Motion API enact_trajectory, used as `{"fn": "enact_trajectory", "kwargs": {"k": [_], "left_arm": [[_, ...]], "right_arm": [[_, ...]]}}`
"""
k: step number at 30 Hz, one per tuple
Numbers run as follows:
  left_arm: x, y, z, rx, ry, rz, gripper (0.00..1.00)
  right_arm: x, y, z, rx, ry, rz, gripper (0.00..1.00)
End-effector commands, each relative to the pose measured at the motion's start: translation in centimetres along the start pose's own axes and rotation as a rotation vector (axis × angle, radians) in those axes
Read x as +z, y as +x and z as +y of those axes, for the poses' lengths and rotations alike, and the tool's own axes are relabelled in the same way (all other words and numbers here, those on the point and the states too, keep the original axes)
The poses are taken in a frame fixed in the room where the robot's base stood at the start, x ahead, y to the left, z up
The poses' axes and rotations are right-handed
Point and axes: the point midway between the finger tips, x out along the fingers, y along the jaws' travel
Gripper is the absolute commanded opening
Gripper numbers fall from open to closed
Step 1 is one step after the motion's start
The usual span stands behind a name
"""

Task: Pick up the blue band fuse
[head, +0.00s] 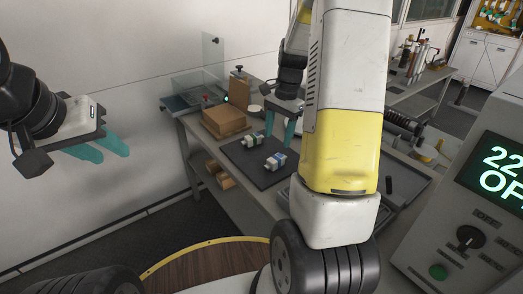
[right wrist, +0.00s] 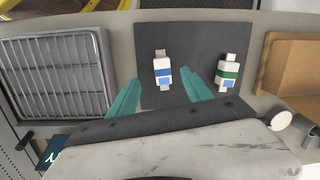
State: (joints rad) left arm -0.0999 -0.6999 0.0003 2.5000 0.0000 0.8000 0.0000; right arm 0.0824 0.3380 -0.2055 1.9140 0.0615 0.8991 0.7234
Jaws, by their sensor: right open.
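The blue band fuse (right wrist: 163,72) is a white block with a blue band and metal end tabs. It lies on a dark mat (right wrist: 205,38) on the table and also shows in the head view (head: 276,161). My right gripper (right wrist: 163,80) is open above the mat, with a teal finger on either side of this fuse in the right wrist view; contact cannot be seen. The green band fuse (right wrist: 228,72) lies to the right of it, outside the fingers. My left gripper (head: 113,155) is open and empty, away from the table.
A brown box (right wrist: 288,65) stands beside the mat, with a small white round container (right wrist: 279,121) near it. A grey ribbed tray (right wrist: 52,75) lies on the other side. A console with a lit display (head: 500,172) stands at the right of the head view.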

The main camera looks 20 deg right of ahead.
Motion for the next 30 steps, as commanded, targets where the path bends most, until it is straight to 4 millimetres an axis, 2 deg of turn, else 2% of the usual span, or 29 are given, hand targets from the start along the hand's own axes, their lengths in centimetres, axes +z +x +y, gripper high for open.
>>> {"fn": "enact_trajectory", "kwargs": {"k": [1, 6, 14, 21, 25, 30], "left_arm": [[0.0, 0.0, 0.0, 0.000, 0.000, 0.000, 0.36], [0.0, 0.0, 0.0, 0.000, 0.000, 0.000, 0.36], [0.0, 0.0, 0.0, 0.000, 0.000, 0.000, 0.36], [0.0, 0.0, 0.0, 0.000, 0.000, 0.000, 0.36], [0.0, 0.0, 0.0, 0.000, 0.000, 0.000, 0.36], [0.0, 0.0, 0.0, 0.000, 0.000, 0.000, 0.36]], "right_arm": [[-0.8, 1.2, 0.1, 0.021, 0.036, -0.009, 0.58], [-2.0, 3.2, 0.2, 0.051, 0.103, -0.021, 0.58], [-1.9, 6.1, 0.2, 0.054, 0.108, -0.022, 0.58], [-1.2, 9.6, -0.2, 0.055, 0.106, -0.024, 0.58], [-1.3, 10.7, -0.2, 0.053, 0.106, -0.022, 0.58], [-1.3, 10.8, -0.2, 0.051, 0.105, -0.021, 0.58]]}}
